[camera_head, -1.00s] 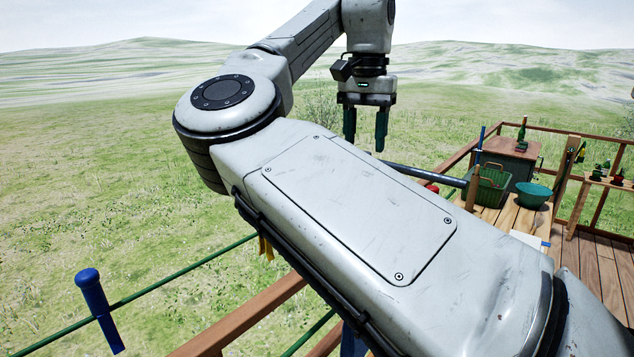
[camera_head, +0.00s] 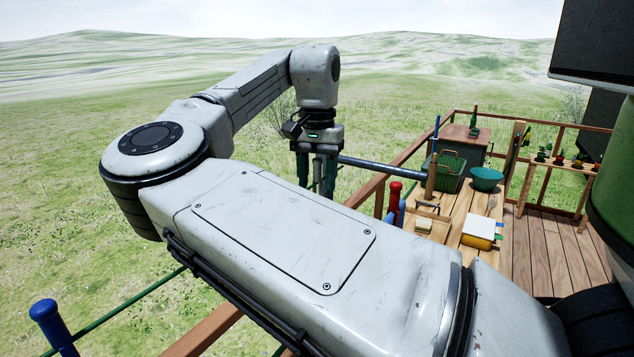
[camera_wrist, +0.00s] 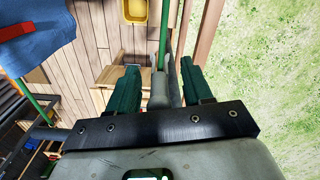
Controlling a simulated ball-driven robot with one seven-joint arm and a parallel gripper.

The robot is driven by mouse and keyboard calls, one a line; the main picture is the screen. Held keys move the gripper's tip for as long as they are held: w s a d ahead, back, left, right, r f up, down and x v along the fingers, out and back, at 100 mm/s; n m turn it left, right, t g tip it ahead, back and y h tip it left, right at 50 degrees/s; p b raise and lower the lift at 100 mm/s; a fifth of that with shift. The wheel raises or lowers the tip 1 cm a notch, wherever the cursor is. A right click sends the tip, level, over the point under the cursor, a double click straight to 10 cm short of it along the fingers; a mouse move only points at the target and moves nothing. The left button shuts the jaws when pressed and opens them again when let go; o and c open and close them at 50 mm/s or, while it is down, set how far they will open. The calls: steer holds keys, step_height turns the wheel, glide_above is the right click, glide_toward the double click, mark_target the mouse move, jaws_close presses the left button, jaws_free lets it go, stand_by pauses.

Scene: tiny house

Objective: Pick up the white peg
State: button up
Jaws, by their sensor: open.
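My gripper (camera_head: 317,186) hangs fingers-down at the far end of my arm in the head view, over the railing side by the grass. In the wrist view my gripper (camera_wrist: 159,66) shows two green fingers spread apart. A pale grey-white upright piece, likely the white peg (camera_wrist: 158,88), stands between them on the green line (camera_wrist: 164,35), with gaps visible on both sides. In the head view a greyish shape shows between the fingers, too small to tell clearly. A blue peg (camera_head: 50,322) is on the line at the lower left.
A dark metal bar (camera_head: 390,168) runs right from beside my gripper. A wooden table (camera_head: 480,205) holds a green crate (camera_head: 447,175), a teal bowl (camera_head: 486,179) and a yellow-and-white box (camera_head: 481,232). A wooden railing (camera_head: 205,333) edges the deck. A blue cloth (camera_wrist: 38,48) and yellow tub (camera_wrist: 134,12) show in the wrist view.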

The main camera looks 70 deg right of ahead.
steer(key=shift+f, duration=0.55)
jaws_close()
